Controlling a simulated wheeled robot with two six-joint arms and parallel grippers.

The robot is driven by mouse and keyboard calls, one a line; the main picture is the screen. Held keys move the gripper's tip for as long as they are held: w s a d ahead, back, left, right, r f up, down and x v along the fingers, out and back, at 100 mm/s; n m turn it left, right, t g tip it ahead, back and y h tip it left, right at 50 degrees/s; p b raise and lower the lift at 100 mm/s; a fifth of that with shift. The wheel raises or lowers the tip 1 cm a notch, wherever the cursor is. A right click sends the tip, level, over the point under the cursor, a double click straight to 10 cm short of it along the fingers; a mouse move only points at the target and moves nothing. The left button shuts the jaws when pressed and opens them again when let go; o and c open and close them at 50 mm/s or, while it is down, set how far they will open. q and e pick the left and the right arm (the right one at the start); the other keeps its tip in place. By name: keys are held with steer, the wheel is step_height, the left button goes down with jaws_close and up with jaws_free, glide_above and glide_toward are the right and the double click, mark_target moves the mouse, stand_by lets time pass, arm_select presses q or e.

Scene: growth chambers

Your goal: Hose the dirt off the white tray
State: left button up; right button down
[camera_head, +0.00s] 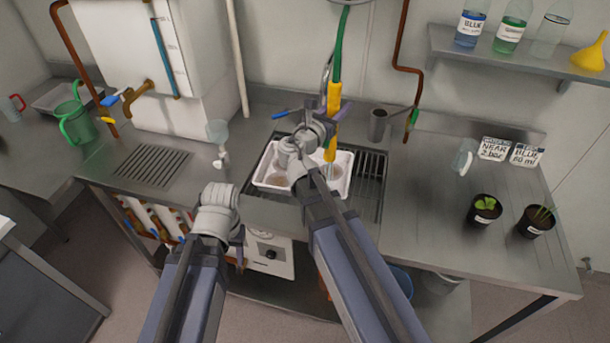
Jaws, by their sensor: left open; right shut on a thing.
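The white tray (345,187) lies in the sink, partly covered by my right arm. Brownish dirt patches show on its floor, one on the left and one on the right. My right gripper (328,112) is above the tray, shut on the yellow hose sprayer (332,145), which hangs from a green hose (338,45) and points down at the tray's right part. I cannot tell clearly whether water is flowing. My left gripper (238,246) is open and empty at the counter's front edge, left of and nearer than the tray; its fingers are mostly hidden by its wrist.
The counter between sink and pots is clear.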

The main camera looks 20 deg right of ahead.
stand_by(0.5)
steer(key=shift+x, duration=2.85)
steer(key=shift+s, duration=0.1)
steer(key=s+a, duration=0.3)
steer(key=s, duration=0.2)
steer(key=shift+a, duration=0.15)
steer(key=w+a, duration=0.5)
steer(key=a, duration=0.3)
steer(key=shift+a, duration=0.3)
stand_by(0.7)
steer(key=shift+w, duration=0.15)
steer(key=shift+w+d, duration=0.1)
steer(key=shift+w, duration=0.15)
stand_by(1.2)
